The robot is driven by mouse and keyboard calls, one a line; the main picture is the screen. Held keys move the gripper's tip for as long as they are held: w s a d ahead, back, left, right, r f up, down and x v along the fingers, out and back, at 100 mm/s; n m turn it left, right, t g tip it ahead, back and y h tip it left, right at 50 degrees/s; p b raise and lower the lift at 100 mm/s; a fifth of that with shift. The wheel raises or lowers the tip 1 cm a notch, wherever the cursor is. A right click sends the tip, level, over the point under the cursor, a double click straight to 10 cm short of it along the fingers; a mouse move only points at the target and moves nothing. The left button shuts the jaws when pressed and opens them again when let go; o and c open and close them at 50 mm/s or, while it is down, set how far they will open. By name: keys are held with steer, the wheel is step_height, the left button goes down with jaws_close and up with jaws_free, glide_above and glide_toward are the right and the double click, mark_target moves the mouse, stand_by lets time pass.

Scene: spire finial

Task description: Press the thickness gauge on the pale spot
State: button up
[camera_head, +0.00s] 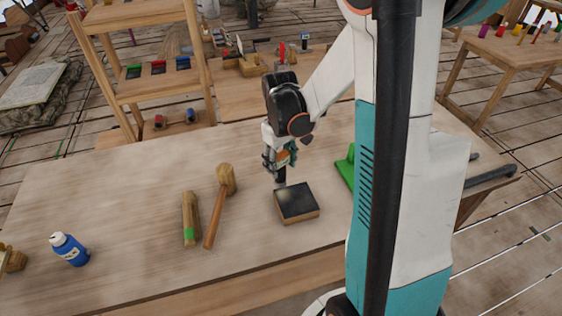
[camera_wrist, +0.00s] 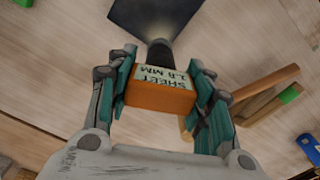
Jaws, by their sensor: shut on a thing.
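My gripper (camera_head: 281,160) is shut on the thickness gauge, an orange box (camera_wrist: 160,98) with a dark probe (camera_wrist: 160,52). Its pale label reads "SHEET 1.8 MM", upside down in the wrist view. My gripper also shows in the wrist view (camera_wrist: 163,82), with a finger on each side of the box. The probe points down at a dark-topped block (camera_head: 302,204), near its far left edge; the dark top shows in the wrist view (camera_wrist: 150,14). A faint pale spot (camera_head: 288,196) lies on the dark top. I cannot tell whether the probe touches it.
A wooden mallet (camera_head: 219,205) and a green-banded wooden piece (camera_head: 190,218) lie left of the block. A green object (camera_head: 346,168) is to the right, partly behind my arm. The table's left middle is clear.

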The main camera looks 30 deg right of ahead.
mark_target(280, 172)
steer(key=shift+f, duration=0.1)
stand_by(0.3)
steer(key=shift+f+b, duration=2)
steer(key=shift+f, duration=0.25)
steer(key=o, duration=1.2)
steer(key=shift+o, duration=0.2)
step_height(280, 172, up, 12)
